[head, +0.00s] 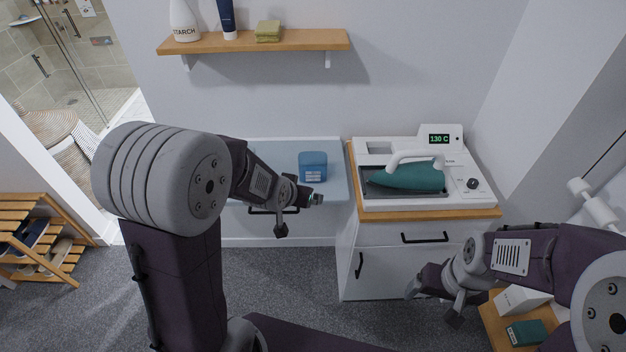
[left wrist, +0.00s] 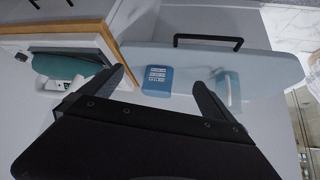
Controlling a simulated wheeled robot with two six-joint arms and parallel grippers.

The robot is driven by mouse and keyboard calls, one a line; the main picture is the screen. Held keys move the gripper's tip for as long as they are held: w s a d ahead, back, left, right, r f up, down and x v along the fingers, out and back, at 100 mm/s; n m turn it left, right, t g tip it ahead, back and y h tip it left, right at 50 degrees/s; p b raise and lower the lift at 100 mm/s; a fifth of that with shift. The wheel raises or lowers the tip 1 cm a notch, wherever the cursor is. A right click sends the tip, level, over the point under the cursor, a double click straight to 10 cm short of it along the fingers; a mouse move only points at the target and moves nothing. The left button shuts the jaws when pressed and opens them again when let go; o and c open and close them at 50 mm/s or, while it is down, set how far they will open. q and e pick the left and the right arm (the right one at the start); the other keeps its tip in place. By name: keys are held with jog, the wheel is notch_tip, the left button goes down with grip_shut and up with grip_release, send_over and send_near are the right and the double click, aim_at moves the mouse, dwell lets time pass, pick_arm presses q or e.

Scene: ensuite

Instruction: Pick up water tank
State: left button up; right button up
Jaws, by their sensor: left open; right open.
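A clear pale-blue tank with a light handle (left wrist: 228,88) stands on a pale-blue board (left wrist: 270,75) in the left wrist view; I take it for the water tank. In the head view my left arm hides that spot. My left gripper (head: 298,214) is open and empty, over the front of the board. In the left wrist view its fingers (left wrist: 158,78) spread in front of the board, with the tank just beyond the right finger. My right gripper (head: 433,303) is open and low, in front of the white cabinet.
A blue labelled box (head: 313,166) stands on the board beside the tank. A green iron (head: 408,178) rests in its white station (head: 395,205) on the cabinet (head: 375,262). A wall shelf (head: 290,41) holds a starch bottle, a dark tube and a green block. A black bar handle (left wrist: 208,40) projects at the board's edge.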

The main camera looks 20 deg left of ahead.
aim_at(309, 174)
pick_arm(q)
jog(key=w+f+t+b, duration=0.1)
jog(key=w+f+b, duration=0.2)
jog(key=w, duration=0.1)
jog(key=w+a+f+t+b, duration=0.1)
jog(key=w+f+t+b, duration=0.1)
jog(key=w, duration=0.3)
jog(key=w+f+t+b, duration=0.2)
jog(key=w+f+b, duration=0.2)
jog(key=w, duration=0.1)
jog(key=shift+a+f, duration=0.3)
jog(key=shift+a, duration=0.1)
jog(key=shift+a+f, duration=0.1)
jog(key=shift+a, duration=0.05)
jog(key=shift+w+t, duration=0.1)
jog(key=shift+t, duration=0.2)
jog(key=x, duration=0.3)
jog(key=shift+w+f+p, duration=0.1)
jog(key=shift+w+p, duration=0.2)
jog(key=shift+w, duration=0.2)
jog(key=x, duration=0.3)
jog(key=shift+w+d+f+p, duration=0.25)
jog(key=shift+w+p, duration=0.05)
jog(key=shift+w+f, duration=0.25)
jog(key=shift+w, duration=0.15)
jog(key=shift+s+r, duration=0.1)
jog(key=shift+c, duration=1.2)
jog(key=c, duration=1.1)
jog(key=shift+r, duration=0.1)
